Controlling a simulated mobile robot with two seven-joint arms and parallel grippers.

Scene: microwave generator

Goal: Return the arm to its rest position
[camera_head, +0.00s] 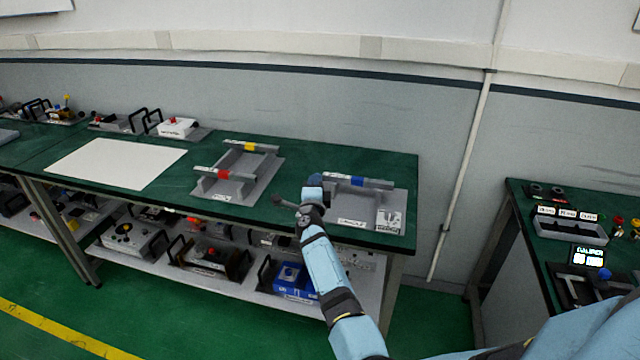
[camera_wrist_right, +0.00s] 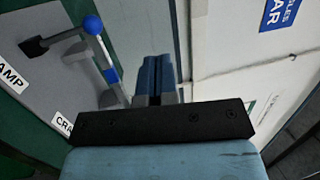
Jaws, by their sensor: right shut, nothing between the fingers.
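My right arm reaches up from the bottom right of the head view. Its gripper (camera_head: 312,194) is over the right end of the green table (camera_head: 405,165), overlapping the left edge of a grey holder (camera_head: 395,200) in the picture. A grey bar with a blue band (camera_head: 358,181) lies across that holder. In the wrist view the two blue-grey fingers (camera_wrist_right: 158,76) are together with nothing between them. The blue-banded bar with its blue ball end (camera_wrist_right: 93,25) is left of the fingers, apart from them. My left gripper is not in view.
Left of the gripper are a holder with red and yellow banded bars (camera_head: 240,172) and a white sheet (camera_head: 115,163). The lower shelf (camera_head: 215,285) carries several devices. A second bench (camera_head: 545,262) with a display stands at the right, across a floor gap.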

